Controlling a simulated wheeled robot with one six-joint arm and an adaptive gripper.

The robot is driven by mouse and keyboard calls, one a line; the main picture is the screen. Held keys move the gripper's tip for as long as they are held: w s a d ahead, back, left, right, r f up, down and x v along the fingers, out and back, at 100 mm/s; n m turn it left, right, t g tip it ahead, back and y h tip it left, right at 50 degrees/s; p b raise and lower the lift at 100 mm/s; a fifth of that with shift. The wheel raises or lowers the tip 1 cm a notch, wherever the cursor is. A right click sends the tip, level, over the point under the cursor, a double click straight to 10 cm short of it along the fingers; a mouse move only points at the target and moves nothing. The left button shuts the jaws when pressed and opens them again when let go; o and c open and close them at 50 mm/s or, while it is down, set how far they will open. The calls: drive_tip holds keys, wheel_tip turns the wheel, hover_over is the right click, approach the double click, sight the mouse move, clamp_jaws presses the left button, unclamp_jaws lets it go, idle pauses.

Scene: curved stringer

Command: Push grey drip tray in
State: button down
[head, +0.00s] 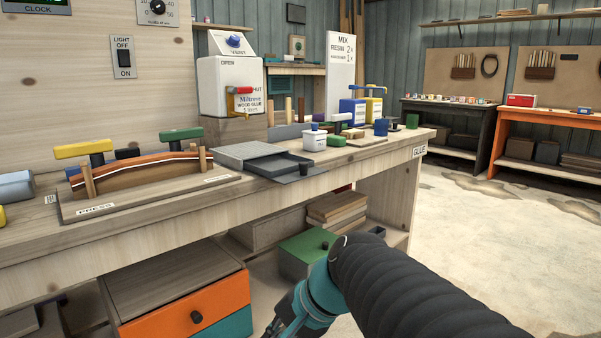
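My arm crosses the lower right, and my gripper (279,328) is low at the bottom edge, well below the bench top and apart from the tray. It is partly cut off by the frame, so its fingers cannot be made out.
A white glue dispenser (230,88) stands behind the tray. A white pot (315,140) is close to its right. A clamped curved strip (135,172) lies on a press board (80,213) at left. An orange drawer (190,308) and green box (303,253) are below. Open floor lies right.

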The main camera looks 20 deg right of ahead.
drive_tip(key=w+d+r+m+t+y, duration=0.2)
drive_tip(key=w+d+r+m+t, duration=0.1)
drive_tip(key=w+d+r+m, duration=0.25)
drive_tip(key=w+d+r+m+t+y, duration=0.2)
drive_tip(key=w+d+r+m+t, duration=0.15)
drive_tip(key=w+m, duration=0.4)
drive_tip(key=w+d+r+m+t+h, duration=0.1)
drive_tip(key=w+d+r+m+t, duration=0.15)
drive_tip(key=d, duration=0.35)
drive_tip(key=w+d+r+m+t+h, duration=0.1)
drive_tip(key=d+r+m+t, duration=0.15)
drive_tip(key=d, duration=0.35)
drive_tip(key=w+d+r+m+t, duration=0.1)
drive_tip(key=d+m, duration=0.3)
drive_tip(key=d, duration=0.2)
approach(281, 167)
drive_tip(key=s+r, duration=0.3)
drive_tip(key=shift+s+d+p, duration=0.3)
drive_tip(key=shift+d+p, duration=0.1)
drive_tip(key=x, duration=0.8)
drive_tip(key=f+p+x, duration=0.1)
drive_tip(key=x, duration=0.4)
drive_tip(key=shift+w+d, duration=0.15)
drive_tip(key=shift+w, duration=0.05)
drive_tip(key=shift+r+t, duration=0.15)
drive_tip(key=shift+t, duration=0.1)
